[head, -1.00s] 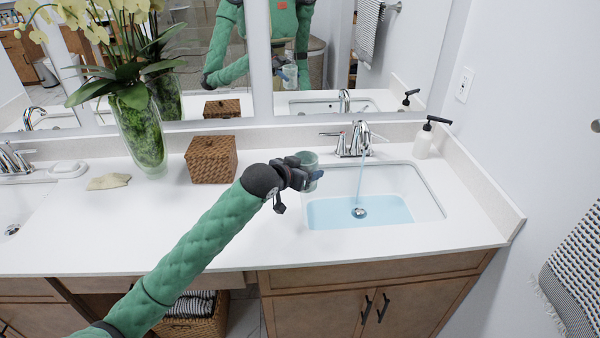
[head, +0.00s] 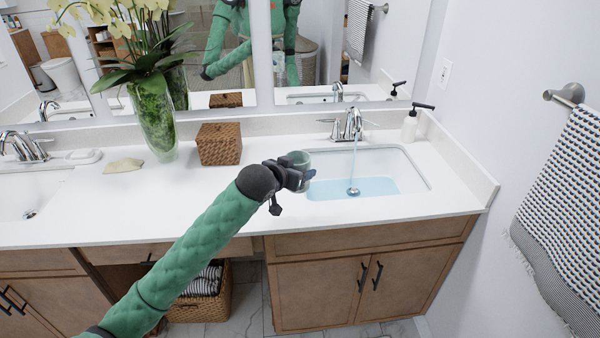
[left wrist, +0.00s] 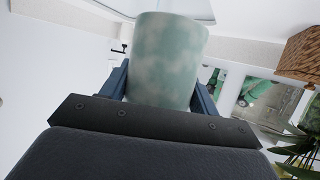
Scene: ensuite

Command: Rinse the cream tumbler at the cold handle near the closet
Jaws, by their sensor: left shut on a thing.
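A pale green tumbler with cloudy cream patches (head: 297,158) is in my left gripper (head: 300,178), by the left edge of the right-hand sink. In the left wrist view, the tumbler (left wrist: 168,60) sits between the two blue fingers of the gripper (left wrist: 162,88), which is shut on it. The chrome faucet (head: 352,122) has a handle on each side. Water (head: 354,165) runs from its spout into the sink (head: 415,172), well to the right of the tumbler. Bluish water lies in the basin. My right gripper is not in view.
A soap dispenser (head: 411,125) stands right of the faucet. A woven box (head: 219,145) and a glass vase with an orchid (head: 155,120) stand left of my gripper. A towel (head: 565,220) hangs on the right wall. The counter's front left is clear.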

